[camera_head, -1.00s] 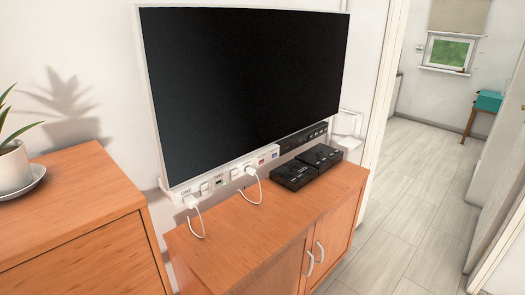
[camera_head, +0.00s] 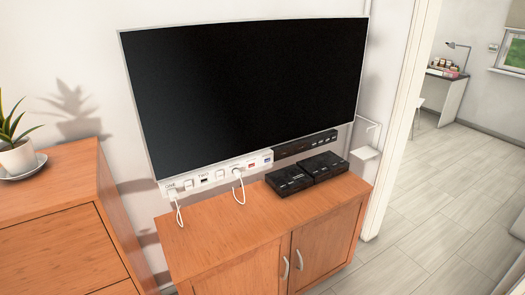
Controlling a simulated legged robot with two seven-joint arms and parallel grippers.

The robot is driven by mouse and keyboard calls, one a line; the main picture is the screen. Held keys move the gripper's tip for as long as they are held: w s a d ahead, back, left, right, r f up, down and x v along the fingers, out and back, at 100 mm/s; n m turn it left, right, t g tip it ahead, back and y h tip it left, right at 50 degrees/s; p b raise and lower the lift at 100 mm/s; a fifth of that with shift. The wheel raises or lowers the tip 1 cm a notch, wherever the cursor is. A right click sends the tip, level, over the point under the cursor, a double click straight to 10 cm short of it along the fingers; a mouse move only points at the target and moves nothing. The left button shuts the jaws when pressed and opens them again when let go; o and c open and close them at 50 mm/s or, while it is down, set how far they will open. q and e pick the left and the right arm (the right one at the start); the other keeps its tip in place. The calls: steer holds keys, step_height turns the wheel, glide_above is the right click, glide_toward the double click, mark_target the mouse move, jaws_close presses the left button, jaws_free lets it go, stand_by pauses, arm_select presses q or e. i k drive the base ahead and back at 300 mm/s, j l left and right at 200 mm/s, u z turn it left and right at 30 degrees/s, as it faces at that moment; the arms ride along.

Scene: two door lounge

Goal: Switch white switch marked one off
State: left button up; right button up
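A white power strip (camera_head: 211,179) runs along the wall just under the large black television, above the wooden cabinet. Its left end carries a label that looks like "ONE", with a white plug (camera_head: 172,192) and cable below it. A white switch (camera_head: 189,184) sits just right of that label. A label that looks like "TWO" and a second white switch (camera_head: 220,174) are further right, followed by another plug (camera_head: 237,172) with a cable. The switches are too small to tell on from off. Neither of my grippers shows in the head view.
The wooden cabinet (camera_head: 250,232) with two doors stands below the strip, with two black boxes (camera_head: 306,173) on its top. A wooden dresser (camera_head: 60,225) with a potted plant (camera_head: 15,150) stands at the left. Open floor (camera_head: 425,205) and a doorway lie to the right.

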mark_target(188, 185)
steer(key=i+l, duration=0.25)
steer(key=i, duration=0.25)
steer(key=i+l, duration=0.25)
steer(key=i, duration=0.25)
steer(key=z, duration=0.05)
